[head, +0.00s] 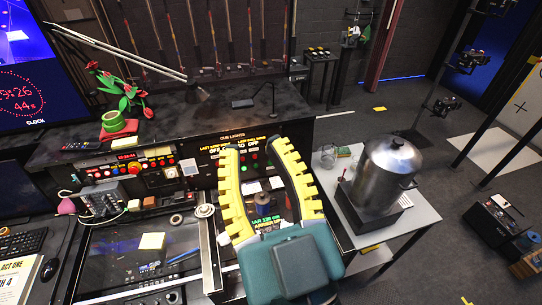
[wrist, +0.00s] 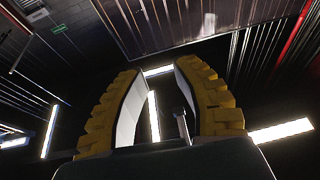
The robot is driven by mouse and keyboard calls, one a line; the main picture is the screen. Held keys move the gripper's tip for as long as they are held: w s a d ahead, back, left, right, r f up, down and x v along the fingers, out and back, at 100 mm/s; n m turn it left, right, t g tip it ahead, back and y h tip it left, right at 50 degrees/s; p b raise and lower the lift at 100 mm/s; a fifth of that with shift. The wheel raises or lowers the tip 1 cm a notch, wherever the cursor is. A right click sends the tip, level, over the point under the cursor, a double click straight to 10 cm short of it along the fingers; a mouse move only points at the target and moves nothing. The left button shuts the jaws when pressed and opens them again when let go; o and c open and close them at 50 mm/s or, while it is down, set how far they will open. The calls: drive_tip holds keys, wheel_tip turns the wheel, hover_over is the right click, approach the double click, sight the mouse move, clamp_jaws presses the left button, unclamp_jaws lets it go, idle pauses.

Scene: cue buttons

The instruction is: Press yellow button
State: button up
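My gripper (head: 255,150) is in front of the control console (head: 108,158), with its two yellow, ridged fingers spread apart and nothing between them. In the wrist view my gripper (wrist: 160,72) also shows open and empty, against dark ceiling, wall and light strips; no button shows there. In the head view, small pale yellow-orange buttons (head: 157,152) sit on the console's upper panel, left of my gripper. They are too small to tell which is the yellow button. My fingers hide part of the panel on the right.
A bent desk lamp (head: 198,92) and red flowers (head: 126,92) stand on the console top. A metal urn (head: 385,175) stands on a side table at right.

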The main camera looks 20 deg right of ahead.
drive_tip(key=shift+w, duration=0.1)
clamp_jaws()
idle(1.0)
